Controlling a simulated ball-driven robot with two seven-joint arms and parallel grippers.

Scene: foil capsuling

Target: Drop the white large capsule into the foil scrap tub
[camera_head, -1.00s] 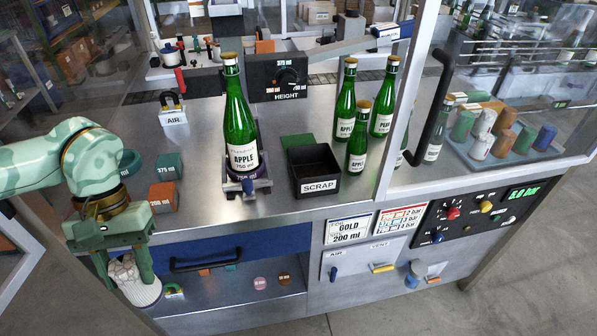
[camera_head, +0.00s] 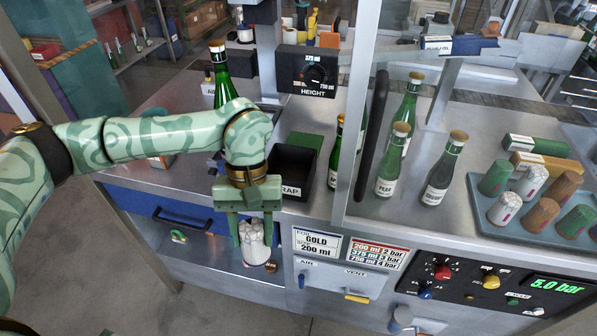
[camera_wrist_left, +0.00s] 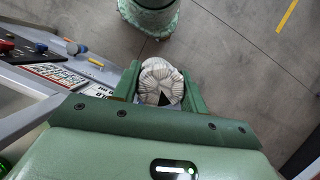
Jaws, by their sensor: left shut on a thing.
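My left gripper (camera_head: 252,238) is shut on the white large capsule (camera_head: 255,246), a white, ribbed cup shape. The capsule also shows between the fingers in the left wrist view (camera_wrist_left: 160,80). The foil scrap tub (camera_head: 308,181) is a black open box on the steel worktop, just behind and to the right of my gripper. My gripper hides part of its label and left front. The gripper hangs in front of the worktop edge, apart from the tub. My right gripper is not in view.
A green bottle (camera_head: 220,70) stands behind my left arm. More bottles (camera_head: 391,160) stand right of the tub, behind a vertical frame post (camera_head: 362,110). A blue tray (camera_head: 548,235) holds several other capsules.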

